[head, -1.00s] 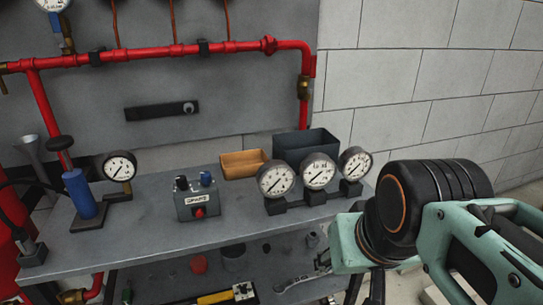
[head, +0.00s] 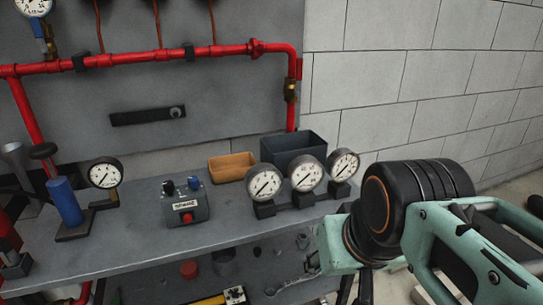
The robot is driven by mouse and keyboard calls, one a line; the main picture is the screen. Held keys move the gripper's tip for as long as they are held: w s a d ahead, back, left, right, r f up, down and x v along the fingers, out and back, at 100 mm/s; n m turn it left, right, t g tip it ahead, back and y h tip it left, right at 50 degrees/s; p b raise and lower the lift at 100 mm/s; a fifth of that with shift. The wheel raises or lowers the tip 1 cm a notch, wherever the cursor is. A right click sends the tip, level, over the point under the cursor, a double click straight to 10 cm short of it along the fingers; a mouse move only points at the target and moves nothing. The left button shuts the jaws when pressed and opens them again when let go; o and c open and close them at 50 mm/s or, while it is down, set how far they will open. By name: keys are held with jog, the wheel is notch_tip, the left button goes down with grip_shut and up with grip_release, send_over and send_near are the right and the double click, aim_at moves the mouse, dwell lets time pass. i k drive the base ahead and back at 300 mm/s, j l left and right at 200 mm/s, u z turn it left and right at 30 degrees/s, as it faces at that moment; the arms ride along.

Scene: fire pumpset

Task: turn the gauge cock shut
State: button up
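A round white-faced gauge (head: 33,5) is cut off by the top left edge of the head view. Below it is a cock with a blue handle (head: 38,27) and a brass body (head: 50,46), just above the red pipe (head: 130,60). The blue handle looks roughly upright, along the stem; its exact angle is too small to tell. My arm, teal and black, fills the right side, far from the cock. My gripper is not in view, so its fingers cannot be seen.
A grey bench (head: 140,240) runs below the pipe. It carries a blue-handled hand pump (head: 66,202) with a gauge (head: 105,173), a control box (head: 183,204), an orange tray (head: 231,167), a dark bin (head: 300,145) and three gauges (head: 304,174). A block wall is at right.

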aim_at(36, 28)
jog(key=u, duration=1.4)
